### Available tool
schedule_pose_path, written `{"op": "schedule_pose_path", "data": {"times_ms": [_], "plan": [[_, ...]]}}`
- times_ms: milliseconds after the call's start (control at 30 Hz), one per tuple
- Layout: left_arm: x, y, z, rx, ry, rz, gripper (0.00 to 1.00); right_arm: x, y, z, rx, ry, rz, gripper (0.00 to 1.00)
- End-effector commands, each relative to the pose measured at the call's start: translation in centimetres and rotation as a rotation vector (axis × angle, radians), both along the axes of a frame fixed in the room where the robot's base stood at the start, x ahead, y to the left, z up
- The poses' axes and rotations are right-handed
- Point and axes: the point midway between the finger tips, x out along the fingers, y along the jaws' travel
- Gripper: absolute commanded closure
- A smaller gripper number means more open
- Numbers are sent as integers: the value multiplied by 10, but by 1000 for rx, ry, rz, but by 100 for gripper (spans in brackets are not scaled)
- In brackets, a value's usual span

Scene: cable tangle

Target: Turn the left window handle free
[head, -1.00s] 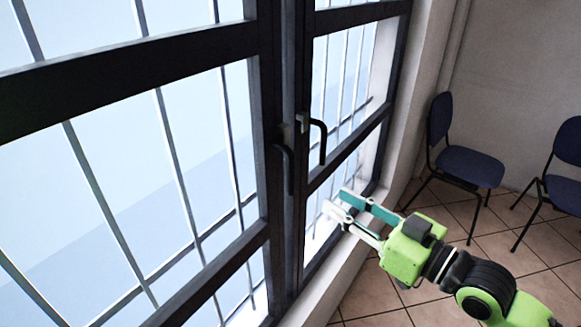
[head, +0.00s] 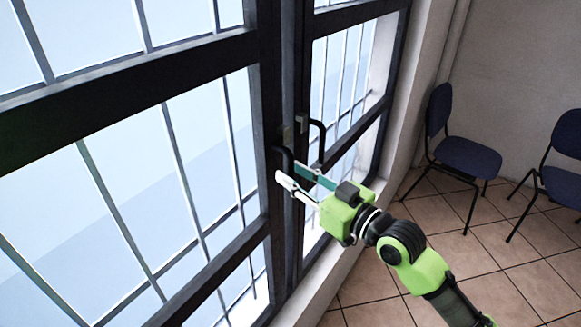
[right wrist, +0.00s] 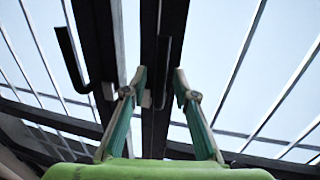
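The left window handle (head: 283,158) is a dark bent lever on the left sash, its grip pointing down in the head view. My right gripper (head: 288,171) is at its lower part, with two separated fingers; its tips partly hide the grip. In the right wrist view this handle (right wrist: 165,62) shows between the open fingertips (right wrist: 160,73). Contact cannot be told. The right window handle (head: 320,130) hangs on the neighbouring sash and shows at the left in the right wrist view (right wrist: 69,55). My left gripper is not in view.
Dark window frames (head: 130,75) enclose panes with bars behind them. A pale sill and wall (head: 335,285) run below the window at right. Two blue chairs (head: 465,155) stand on the tiled floor (head: 400,215) at right; the floor between them and the window is clear.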

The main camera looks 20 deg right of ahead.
Motion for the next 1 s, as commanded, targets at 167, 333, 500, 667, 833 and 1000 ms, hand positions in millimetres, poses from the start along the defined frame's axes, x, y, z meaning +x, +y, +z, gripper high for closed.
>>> {"op": "schedule_pose_path", "data": {"times_ms": [167, 333, 500, 667, 833, 1000], "plan": [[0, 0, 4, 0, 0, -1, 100, 11, 6, 1, 0, -1, 1, 73], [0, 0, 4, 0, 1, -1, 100, 13, 7, 0, -1, 0, 1, 73], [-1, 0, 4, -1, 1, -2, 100, 12, 7, 0, -1, 0, 1, 86], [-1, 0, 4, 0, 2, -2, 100, 12, 7, 0, -1, 0, 1, 100], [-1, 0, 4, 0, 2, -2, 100, 14, 7, 0, 4, 3, 1, 100], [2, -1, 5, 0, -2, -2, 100, 29, 7, 1, 33, 23, 0, 100]]}}
